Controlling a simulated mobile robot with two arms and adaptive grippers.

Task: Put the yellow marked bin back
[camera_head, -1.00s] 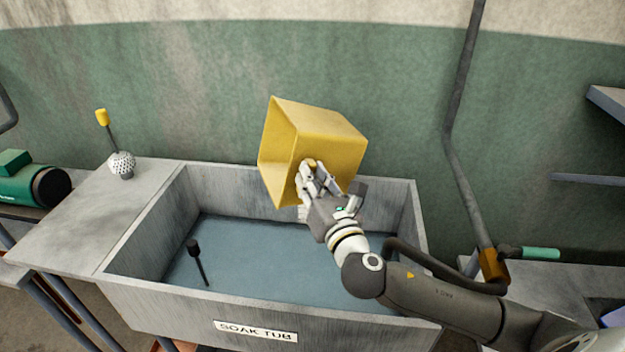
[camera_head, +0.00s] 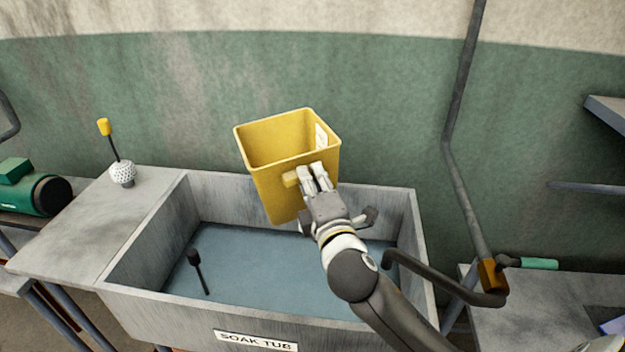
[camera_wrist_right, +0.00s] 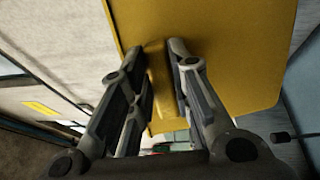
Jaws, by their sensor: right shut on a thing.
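A yellow bin (camera_head: 275,190) is held above the back part of the soak tub (camera_head: 140,245) in the head view. It is nearly upright, its open top facing up, and it looks empty. A pale label (camera_head: 321,137) shows on its inner right wall. My right gripper (camera_head: 308,178) is shut on the bin's handle at its near side. In the right wrist view the fingers (camera_wrist_right: 160,85) close on a yellow handle (camera_wrist_right: 160,85), with the bin's wall (camera_wrist_right: 235,50) beyond. My left gripper is not in view.
The tub holds bluish water (camera_head: 245,265) with a dark-headed stick (camera_head: 198,270) in it. A white perforated ball with a yellow-topped rod (camera_head: 122,172) stands on the left ledge. A grey pipe (camera_head: 462,180) and a bench (camera_head: 530,310) are at right.

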